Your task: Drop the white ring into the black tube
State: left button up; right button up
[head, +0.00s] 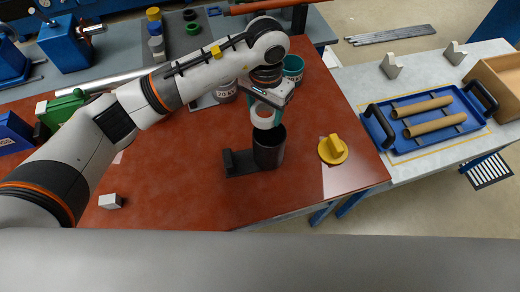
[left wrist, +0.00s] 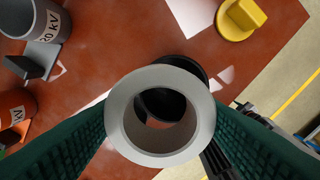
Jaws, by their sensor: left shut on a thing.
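The white ring (head: 264,122) is held in my left gripper (head: 266,108), just above the open top of the black tube (head: 269,150). In the left wrist view the white ring (left wrist: 114,118) sits between the two green finger pads. The black tube (left wrist: 188,64) shows behind it and through its hole, set off toward the top right of the ring, so the two do not look fully lined up there. The tube stands upright on the red table, with a black bracket at its left. My right gripper is not in view.
A yellow knob-like part (head: 333,149) stands right of the tube. Grey and green cups (head: 292,68) stand behind my gripper. A small white block (head: 110,201) lies at the front left. A blue tray (head: 425,121) with two brown tubes is on the right table. The red table's front middle is clear.

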pick_arm(q)
jog(key=shift+f, duration=0.25)
jog(key=o, duration=1.1)
jog(key=shift+r, duration=0.1)
jog(key=shift+w+r, duration=0.1)
jog(key=shift+r, duration=0.2)
notch_tip(320, 180, up, 11)
jog(key=b, duration=0.3)
jog(key=shift+r+b, duration=0.15)
jog(key=shift+b, duration=0.15)
